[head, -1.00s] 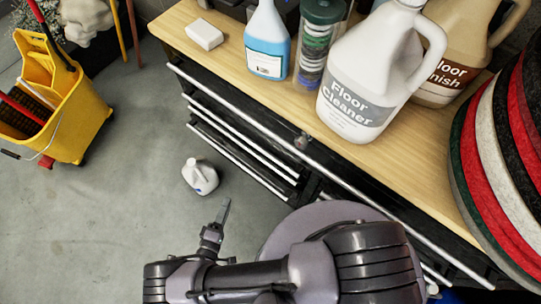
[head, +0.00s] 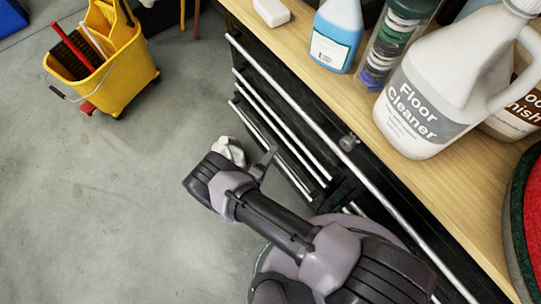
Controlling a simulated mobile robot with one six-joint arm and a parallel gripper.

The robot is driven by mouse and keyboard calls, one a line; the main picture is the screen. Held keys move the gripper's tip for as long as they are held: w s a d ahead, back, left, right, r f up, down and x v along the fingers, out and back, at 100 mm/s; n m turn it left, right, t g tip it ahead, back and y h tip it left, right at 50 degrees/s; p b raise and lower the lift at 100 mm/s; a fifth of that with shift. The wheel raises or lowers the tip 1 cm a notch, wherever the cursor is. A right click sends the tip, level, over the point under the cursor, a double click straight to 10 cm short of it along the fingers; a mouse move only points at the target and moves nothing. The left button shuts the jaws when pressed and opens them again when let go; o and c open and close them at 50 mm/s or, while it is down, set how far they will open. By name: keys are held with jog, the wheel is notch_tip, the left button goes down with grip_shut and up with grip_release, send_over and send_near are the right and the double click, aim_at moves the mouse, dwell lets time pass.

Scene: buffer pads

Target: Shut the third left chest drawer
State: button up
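The black chest (head: 290,112) stands under the wooden top, with silver handle bars running along its front. A long bar runs along the top, and shorter bars sit below it on the left part. The lowest visible left bar (head: 270,150) lies furthest out over the floor, which looks like a drawer standing somewhat open; how far I cannot tell. My gripper (head: 268,160) is close to this bar, near its middle to lower part. Only one thin finger shows, so its opening is hidden. I cannot tell whether it touches the bar.
A yellow mop bucket (head: 118,75) is at the upper left. Bottles, including a floor cleaner jug (head: 425,85), stand on the wooden top (head: 310,80). Floor at the left is clear.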

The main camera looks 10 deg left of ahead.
grip_shut()
dwell(1.4)
